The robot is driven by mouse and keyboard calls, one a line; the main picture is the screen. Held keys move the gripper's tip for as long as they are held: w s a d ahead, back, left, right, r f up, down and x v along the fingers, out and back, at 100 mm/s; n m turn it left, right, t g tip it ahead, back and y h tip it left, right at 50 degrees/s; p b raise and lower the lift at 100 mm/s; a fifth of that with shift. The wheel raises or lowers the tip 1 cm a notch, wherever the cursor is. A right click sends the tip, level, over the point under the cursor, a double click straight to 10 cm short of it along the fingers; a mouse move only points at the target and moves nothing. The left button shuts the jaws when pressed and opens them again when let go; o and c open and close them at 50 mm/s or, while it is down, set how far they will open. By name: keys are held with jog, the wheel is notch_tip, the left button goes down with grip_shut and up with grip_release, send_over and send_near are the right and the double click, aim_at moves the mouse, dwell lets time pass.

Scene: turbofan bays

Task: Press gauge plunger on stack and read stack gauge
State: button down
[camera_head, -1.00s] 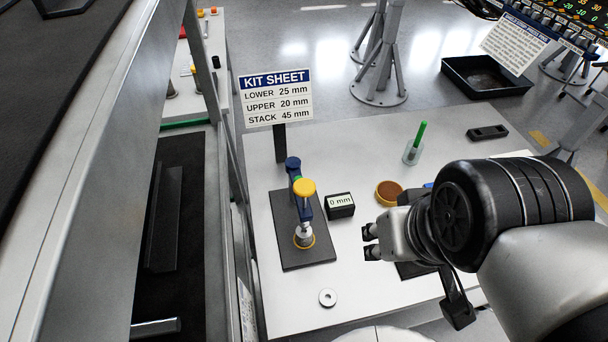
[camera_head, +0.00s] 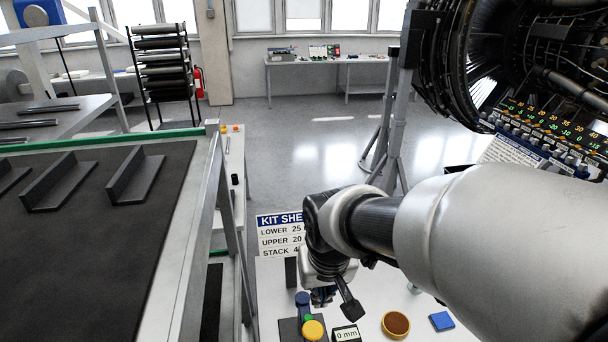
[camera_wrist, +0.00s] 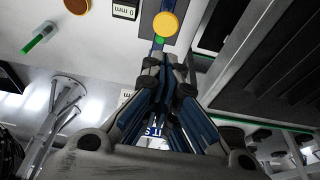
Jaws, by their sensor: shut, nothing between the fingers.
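The gauge's yellow plunger cap (camera_head: 314,330) and blue arm (camera_head: 302,299) stand at the bottom of the head view. The cap (camera_wrist: 165,24) also shows at the top of the wrist view. The black readout box (camera_head: 346,334) beside it shows 0 mm. My gripper (camera_head: 323,297) is shut and empty, just behind the gauge in the head view. In the wrist view its fingertips (camera_wrist: 168,62) lie just below a green spot and the yellow cap; contact cannot be told. The stack under the plunger is out of sight.
The kit sheet (camera_head: 279,238) stands behind the gauge, partly hidden by my arm. An orange-brown dish (camera_head: 396,324) and a blue block (camera_head: 442,321) lie to the right. A green-edged rack (camera_head: 190,215) with a dark mat is at left.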

aim_at(313, 323)
jog(key=shift+w+a, duration=0.1)
jog(key=shift+a, duration=0.05)
jog(key=x, duration=0.4)
jog(key=b+x, duration=0.1)
jog(key=x, duration=0.4)
jog(key=s+b+x, duration=0.1)
jog(key=x, duration=0.4)
jog(key=shift+s+f, duration=0.15)
